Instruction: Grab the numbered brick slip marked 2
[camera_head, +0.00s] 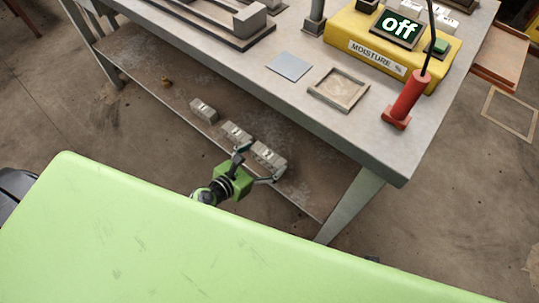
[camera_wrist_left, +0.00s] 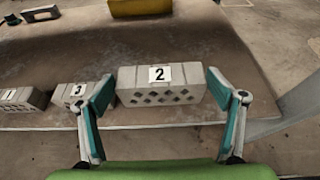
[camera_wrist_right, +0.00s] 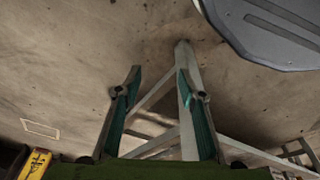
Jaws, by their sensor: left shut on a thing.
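The brick slip marked 2 is a grey hollow block with a white number label and a row of dark holes; it shows in the left wrist view (camera_wrist_left: 186,83) and in the head view (camera_head: 269,154). It sits on the lower shelf of the bench. My left gripper (camera_head: 260,163) is shut on it, one finger at each end.
The slips marked 3 (camera_wrist_left: 71,95) and 1 (camera_wrist_left: 20,98) stand in a row left of it on the shelf (camera_head: 150,85). The bench top (camera_head: 340,120) overhangs the shelf. A bench leg (camera_head: 350,205) stands at the right. A yellow moisture meter (camera_head: 375,50) is on top.

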